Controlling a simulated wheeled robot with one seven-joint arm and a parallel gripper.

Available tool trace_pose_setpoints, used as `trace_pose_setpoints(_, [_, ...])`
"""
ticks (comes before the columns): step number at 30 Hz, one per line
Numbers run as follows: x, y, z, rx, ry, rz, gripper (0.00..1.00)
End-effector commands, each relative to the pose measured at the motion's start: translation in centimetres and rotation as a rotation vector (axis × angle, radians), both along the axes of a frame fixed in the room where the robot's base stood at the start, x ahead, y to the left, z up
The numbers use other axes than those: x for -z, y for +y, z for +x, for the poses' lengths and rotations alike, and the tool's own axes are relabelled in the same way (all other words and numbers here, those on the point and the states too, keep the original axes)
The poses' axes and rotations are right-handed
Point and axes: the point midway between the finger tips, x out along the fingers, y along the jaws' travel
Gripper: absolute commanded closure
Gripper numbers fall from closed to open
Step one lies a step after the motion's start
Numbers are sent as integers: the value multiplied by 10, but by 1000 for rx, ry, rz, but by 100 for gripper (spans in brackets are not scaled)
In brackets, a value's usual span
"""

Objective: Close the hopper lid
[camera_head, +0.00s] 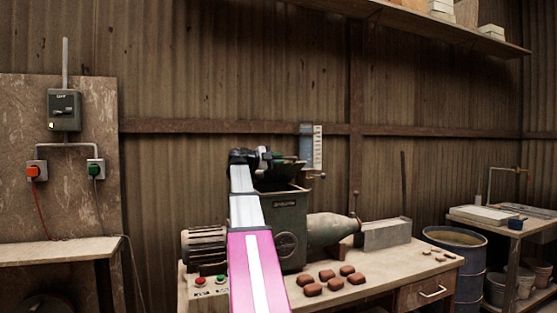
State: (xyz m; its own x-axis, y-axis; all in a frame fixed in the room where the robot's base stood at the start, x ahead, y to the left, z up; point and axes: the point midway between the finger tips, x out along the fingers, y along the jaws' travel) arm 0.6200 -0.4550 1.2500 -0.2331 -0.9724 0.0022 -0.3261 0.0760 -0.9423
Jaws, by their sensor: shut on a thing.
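The green hopper (290,200) stands on top of the tile press, in the middle of the head view. Its dark green lid (289,163) shows as a thin, tilted plate above the hopper's mouth, with a gap between the two. My gripper (268,156) is at the lid's left part, above the hopper's rim, and is shut on the lid. The fingertips are small and dark here, so the exact grip point is hard to see. My arm covers the hopper's left side.
Several reddish-brown clay pieces (327,275) lie on the press's bench (376,276). A motor (204,246) and a box with red and green buttons (208,287) are left of my arm. A blue barrel (455,258) stands right.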

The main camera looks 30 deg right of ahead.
Motion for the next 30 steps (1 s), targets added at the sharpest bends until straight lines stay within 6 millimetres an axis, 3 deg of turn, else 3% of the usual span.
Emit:
trace_pose_setpoints(2, [-1, 0, 1, -1, -3, 0, 100])
trace_pose_setpoints(3, [-1, 0, 1, -1, -3, 0, 81])
trace_pose_setpoints(5, [-1, 0, 1, -1, -3, 0, 62])
trace_pose_setpoints(17, [0, 6, 3, -2, 0, 0, 62])
trace_pose_setpoints(30, [0, 79, 20, -3, -1, 0, 62])
